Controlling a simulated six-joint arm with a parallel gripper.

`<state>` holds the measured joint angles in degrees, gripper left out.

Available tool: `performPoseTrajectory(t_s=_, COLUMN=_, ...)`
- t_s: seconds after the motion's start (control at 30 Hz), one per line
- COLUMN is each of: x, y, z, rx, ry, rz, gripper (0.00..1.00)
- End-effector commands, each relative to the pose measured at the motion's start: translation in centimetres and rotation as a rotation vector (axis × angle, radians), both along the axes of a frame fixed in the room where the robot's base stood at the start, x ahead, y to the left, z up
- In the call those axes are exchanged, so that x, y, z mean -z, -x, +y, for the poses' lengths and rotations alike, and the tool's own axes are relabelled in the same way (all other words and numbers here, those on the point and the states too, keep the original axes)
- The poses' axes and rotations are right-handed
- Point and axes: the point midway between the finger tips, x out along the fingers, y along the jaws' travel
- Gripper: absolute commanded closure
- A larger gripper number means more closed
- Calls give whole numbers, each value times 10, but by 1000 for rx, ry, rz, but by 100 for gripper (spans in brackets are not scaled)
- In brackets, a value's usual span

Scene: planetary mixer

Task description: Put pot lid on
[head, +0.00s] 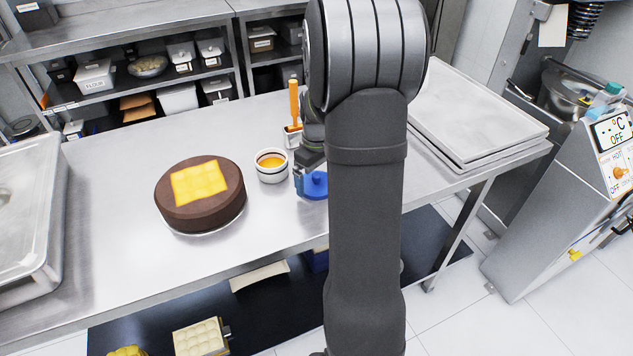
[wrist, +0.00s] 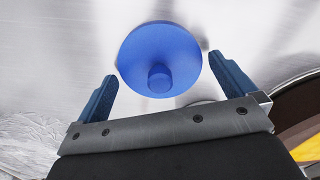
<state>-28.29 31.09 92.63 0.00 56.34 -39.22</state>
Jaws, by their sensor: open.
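The pot lid is a round blue disc with a knob; in the head view its edge (head: 316,186) shows beside my arm, and in the wrist view the whole lid (wrist: 160,48) shows. A small white pot (head: 272,173) with dark bands and orange contents stands uncovered on the steel table, left of the lid. My gripper (wrist: 162,68) is open, its blue fingers apart on either side of the lid's near part. I cannot tell whether they touch it. In the head view my gripper (head: 305,180) is partly hidden by my arm.
A brown cake (head: 200,215) with a yellow top stands left of the pot. An orange-handled tool (head: 294,105) stands in a small white holder behind. Trays (head: 480,110) lie at the right, a steel basin (head: 45,240) at the left. The table front is clear.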

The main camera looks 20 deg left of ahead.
Motion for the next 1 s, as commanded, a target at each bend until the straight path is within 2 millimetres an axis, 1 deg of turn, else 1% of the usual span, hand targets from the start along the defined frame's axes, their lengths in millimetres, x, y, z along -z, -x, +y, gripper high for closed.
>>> performPoseTrajectory(t_s=0.23, x=2, y=0, z=0, rx=0, ry=-1, rz=-1, gripper=0)
performPoseTrajectory(t_s=0.27, x=2, y=0, z=0, rx=0, ry=-1, rz=-1, gripper=4)
performPoseTrajectory(t_s=0.4, x=2, y=0, z=0, rx=0, ry=-1, rz=-1, gripper=31)
performPoseTrajectory(t_s=0.43, x=2, y=0, z=0, rx=0, ry=-1, rz=-1, gripper=33)
performPoseTrajectory(t_s=0.8, x=0, y=0, z=0, rx=0, ry=-1, rz=-1, gripper=33)
performPoseTrajectory(t_s=0.93, x=-9, y=-1, z=1, rx=0, ry=-2, rz=-3, gripper=33)
performPoseTrajectory(t_s=1.0, x=-18, y=-1, z=1, rx=0, ry=-3, rz=-4, gripper=33)
